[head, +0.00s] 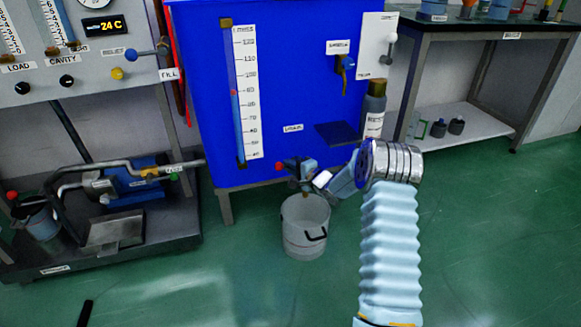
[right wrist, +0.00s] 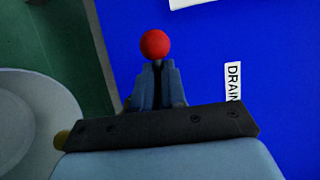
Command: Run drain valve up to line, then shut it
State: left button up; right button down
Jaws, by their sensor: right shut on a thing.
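The drain valve's red-knobbed handle (head: 279,167) sticks out to the left low on the front of the blue tank (head: 285,90). In the right wrist view the red knob (right wrist: 155,44) stands just beyond my fingertips. My right gripper (head: 300,168) is shut on the handle behind the knob; its fingers (right wrist: 154,82) hide the stem and much of the valve body. A sight gauge (head: 236,120) with a numbered scale (head: 245,100) runs up the tank. A small red mark (head: 233,93) sits on it; the exact liquid level is hard to read. My left gripper is out of view.
A pale bucket (head: 305,240) stands on the floor below the valve. A pump cart (head: 130,240) is at left, a bench (head: 480,25) at right.

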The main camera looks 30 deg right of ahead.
jog(key=shift+a+r+m+t+y+p, duration=0.1)
jog(key=shift+r+m+t+y+p, duration=0.3)
jog(key=shift+m+p, duration=0.5)
jog(key=shift+r+m+t+y+p, duration=0.2)
jog(key=shift+r+m+t+p, duration=0.35)
jog(key=shift+m, duration=0.75)
jog(key=c, duration=1.2)
grip_release()
jog(key=shift+d, duration=0.2)
